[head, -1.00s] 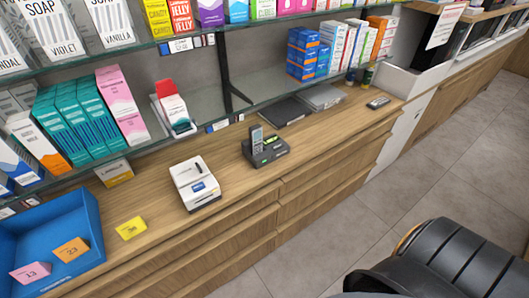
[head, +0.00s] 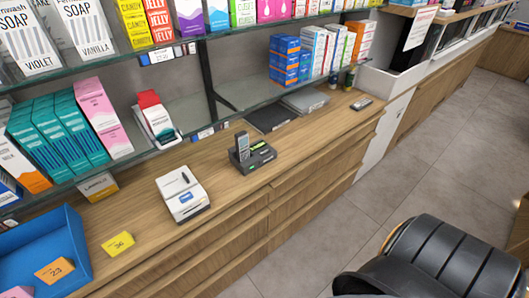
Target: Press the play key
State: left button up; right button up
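A dark phone base (head: 258,158) with a grey cordless handset (head: 242,146) upright in its left side stands on the wooden counter (head: 225,187), near the middle of the head view. The base has a small lit green patch and a green strip on its top. Its keys are too small to read, so I cannot pick out the play key. Neither of my grippers shows in the head view.
A white device (head: 183,193) stands left of the phone base. Further left are a yellow card (head: 118,243) and a blue tray (head: 75,236). A glass shelf with boxes hangs above. A dark remote-like object (head: 362,104) lies right. A black chair (head: 437,258) stands in front.

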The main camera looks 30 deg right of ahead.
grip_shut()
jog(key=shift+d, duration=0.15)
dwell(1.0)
